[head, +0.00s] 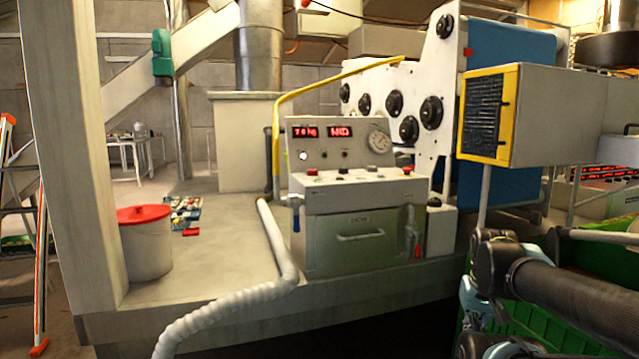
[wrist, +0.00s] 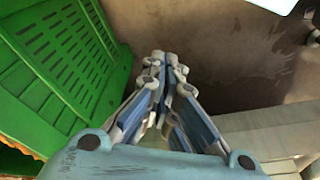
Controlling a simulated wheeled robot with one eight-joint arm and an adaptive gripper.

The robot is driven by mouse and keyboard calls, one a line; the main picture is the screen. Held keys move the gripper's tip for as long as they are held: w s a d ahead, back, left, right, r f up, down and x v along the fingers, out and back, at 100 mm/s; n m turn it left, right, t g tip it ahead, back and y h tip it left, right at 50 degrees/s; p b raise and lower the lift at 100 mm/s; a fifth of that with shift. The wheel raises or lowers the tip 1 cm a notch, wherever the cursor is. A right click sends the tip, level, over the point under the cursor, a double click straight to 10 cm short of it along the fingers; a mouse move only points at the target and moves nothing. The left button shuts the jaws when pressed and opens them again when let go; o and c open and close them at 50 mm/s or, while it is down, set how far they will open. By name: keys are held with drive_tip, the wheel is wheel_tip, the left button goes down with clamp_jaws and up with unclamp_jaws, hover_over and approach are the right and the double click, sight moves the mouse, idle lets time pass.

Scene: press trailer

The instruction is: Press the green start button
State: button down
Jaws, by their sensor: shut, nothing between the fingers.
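The control console (head: 340,203) stands on the trailer floor in the middle of the head view. I cannot make out which one is green at this size. The upright panel has red lit displays (head: 340,132) and a round gauge (head: 377,141). In the wrist view my gripper (wrist: 164,66) is shut and empty, with no button in front of it. In the head view my arm is at the lower right, well apart from the console.
A green crate (wrist: 70,60) is close at the left of my gripper. A yellow-edged box (head: 545,115) juts out right of the console. A white hose (head: 240,295) crosses the platform edge. A red-lidded bucket (head: 147,250) stands at left.

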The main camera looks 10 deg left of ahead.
drive_tip(key=w+a+r+n+t, duration=0.1)
drive_tip(key=w+a+r+n, duration=0.15)
drive_tip(key=w+r, duration=0.45)
drive_tip(key=w+a+r+n+t, duration=0.1)
drive_tip(key=w+a+r, duration=0.2)
drive_tip(key=w+r, duration=0.4)
wheel_tip(320, 180, up, 28)
drive_tip(key=n+t+y, duration=0.2)
drive_tip(key=n+t, duration=0.3)
drive_tip(key=n, duration=0.3)
hover_over(316, 180)
drive_tip(key=shift+w+a+r, duration=0.1)
drive_tip(key=shift+w+a, duration=0.1)
drive_tip(key=shift+w, duration=0.15)
drive_tip(key=shift+f, duration=4.4)
drive_tip(key=shift+f, duration=0.2)
